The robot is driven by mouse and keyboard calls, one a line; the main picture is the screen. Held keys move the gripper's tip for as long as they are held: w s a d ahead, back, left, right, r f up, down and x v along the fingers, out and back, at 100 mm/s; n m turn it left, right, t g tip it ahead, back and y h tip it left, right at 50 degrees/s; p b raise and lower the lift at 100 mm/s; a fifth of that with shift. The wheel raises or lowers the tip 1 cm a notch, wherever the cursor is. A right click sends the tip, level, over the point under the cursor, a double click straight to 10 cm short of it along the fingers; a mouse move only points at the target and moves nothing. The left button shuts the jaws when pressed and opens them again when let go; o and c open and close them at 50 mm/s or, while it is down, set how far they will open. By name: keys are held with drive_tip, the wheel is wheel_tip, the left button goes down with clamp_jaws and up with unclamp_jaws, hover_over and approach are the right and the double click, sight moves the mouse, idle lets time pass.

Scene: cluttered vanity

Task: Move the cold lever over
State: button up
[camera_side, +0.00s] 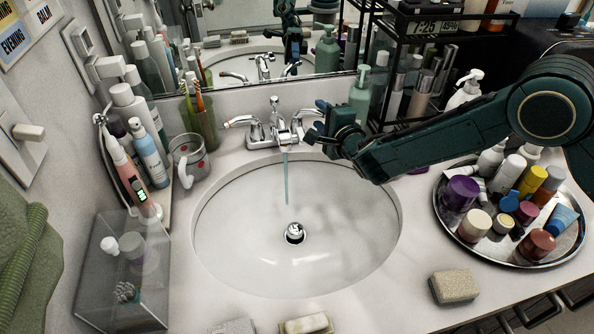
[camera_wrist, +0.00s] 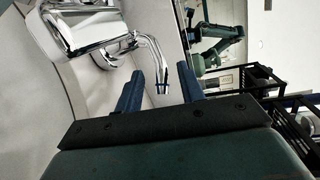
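The cold lever (camera_wrist: 153,52) is a curved chrome handle with a blue mark near its tip, seen in the wrist view. It is on the right side of the chrome faucet (camera_side: 270,134); in the side view my gripper partly covers that area. My gripper (camera_side: 316,120) is at the faucet's right side. In the wrist view my gripper (camera_wrist: 160,70) is open, with one blue finger on each side of the lever's end; I cannot tell whether either touches it. The other lever (camera_side: 240,122), with a red mark, points left. A thin water stream (camera_side: 286,178) falls from the spout.
The oval basin (camera_side: 230,240) lies below the faucet. A mug (camera_side: 188,160) and toothbrush cup stand to the left. A green pump bottle (camera_side: 360,95) and black rack (camera_side: 425,50) are behind my gripper. A round tray (camera_side: 455,232) of bottles sits to the right.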

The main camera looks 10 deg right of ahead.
sight(315, 111)
drive_tip(key=shift+x, duration=1.9)
clamp_jaws()
